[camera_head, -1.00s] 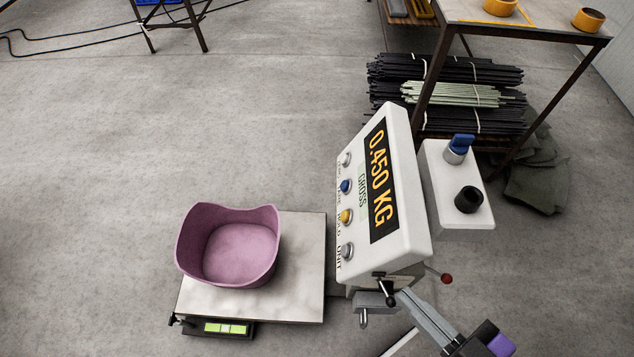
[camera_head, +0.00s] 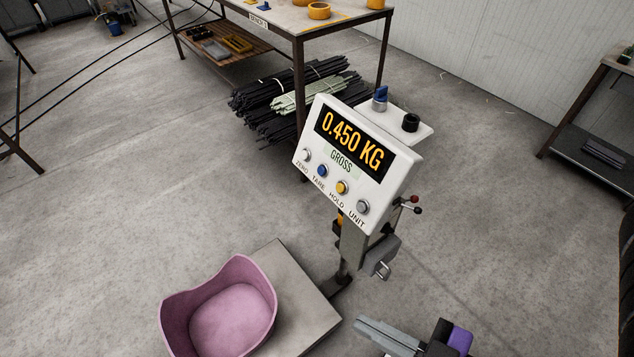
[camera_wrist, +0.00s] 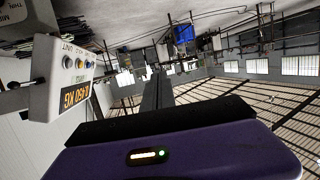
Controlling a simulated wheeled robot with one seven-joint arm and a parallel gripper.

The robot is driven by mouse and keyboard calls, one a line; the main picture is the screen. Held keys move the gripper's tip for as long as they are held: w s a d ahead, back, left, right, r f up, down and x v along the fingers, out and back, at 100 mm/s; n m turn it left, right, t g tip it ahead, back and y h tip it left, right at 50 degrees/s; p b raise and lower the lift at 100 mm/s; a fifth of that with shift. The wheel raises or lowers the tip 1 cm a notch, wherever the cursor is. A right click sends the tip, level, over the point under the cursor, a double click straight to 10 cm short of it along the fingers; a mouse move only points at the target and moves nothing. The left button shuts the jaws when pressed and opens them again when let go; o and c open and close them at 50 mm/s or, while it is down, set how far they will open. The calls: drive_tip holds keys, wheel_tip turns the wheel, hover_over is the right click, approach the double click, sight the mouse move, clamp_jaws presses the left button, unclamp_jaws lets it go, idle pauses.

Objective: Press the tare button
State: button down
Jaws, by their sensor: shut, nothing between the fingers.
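The scale's indicator box (camera_head: 357,160) is white and tilted in the head view. Its display (camera_head: 352,140) reads 0.450 KG with GROSS below. The blue tare button (camera_head: 322,171) sits in the button row between the white zero button (camera_head: 306,155) and the yellow hold button (camera_head: 342,187). My gripper (camera_head: 360,323) is shut and empty, low in the head view, below the box and apart from it. In the wrist view the shut fingers (camera_wrist: 158,78) point ahead, with the indicator box (camera_wrist: 45,85) upside down to their left.
A pink bin (camera_head: 222,308) stands on the scale platform (camera_head: 305,300) at lower left. A blue-topped switch (camera_head: 380,97) and a black knob (camera_head: 411,122) sit on a white box behind the display. A table (camera_head: 290,15) with bundled rods (camera_head: 290,100) beneath stands behind. Open floor lies left.

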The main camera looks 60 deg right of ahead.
drive_tip(key=shift+a, duration=0.3)
drive_tip(key=w+d+f+n+g+h+p, duration=0.1)
drive_tip(key=w+f+n, duration=0.25)
drive_tip(key=f, duration=0.35)
drive_tip(key=w+f+n+g+p, duration=0.1)
drive_tip(key=w+f+n+g, duration=0.1)
drive_tip(key=w+f, duration=0.35)
drive_tip(key=w+d+f+n+g+h+p, duration=0.1)
drive_tip(key=w+d+f+n+h, duration=0.2)
drive_tip(key=w+d+f+h, duration=0.25)
drive_tip(key=w+d+r+g+h+p, duration=0.1)
drive_tip(key=w+d+r+h, duration=0.3)
drive_tip(key=w+r, duration=0.3)
drive_tip(key=w+d+r+g+h+p, duration=0.1)
drive_tip(key=w+d+r+h, duration=0.3)
drive_tip(key=w, duration=0.6)
wheel_tip(320, 180, up, 4)
drive_tip(key=d+g, duration=0.1)
drive_tip(key=d, duration=0.1)
drive_tip(key=shift+w+d+h, duration=0.15)
drive_tip(key=shift+d+h, duration=0.2)
drive_tip(key=shift+d, duration=0.05)
